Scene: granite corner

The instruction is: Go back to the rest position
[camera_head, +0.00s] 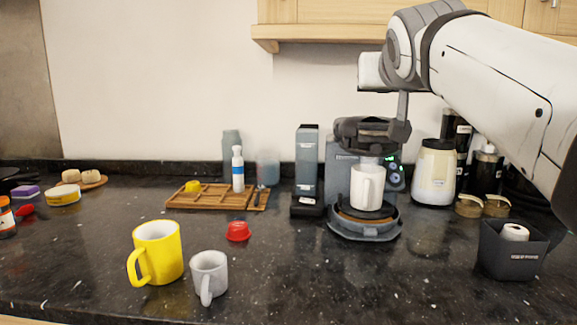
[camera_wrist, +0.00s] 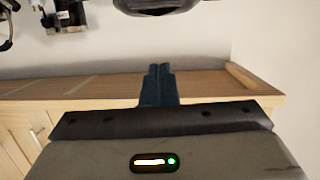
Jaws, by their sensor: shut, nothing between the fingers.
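My gripper (camera_wrist: 160,70) shows in the wrist view with its two dark fingers together and nothing between them. The fingers cannot be made out there. A white mug (camera_head: 367,187) stands on the machine's drip tray, apart from my gripper.
A wooden wall cabinet (camera_head: 340,20) hangs above; it shows in the wrist view (camera_wrist: 80,85). Yellow (camera_head: 158,250) and grey (camera_head: 210,272) mugs stand in front; a wooden tray (camera_head: 185,203) lies left.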

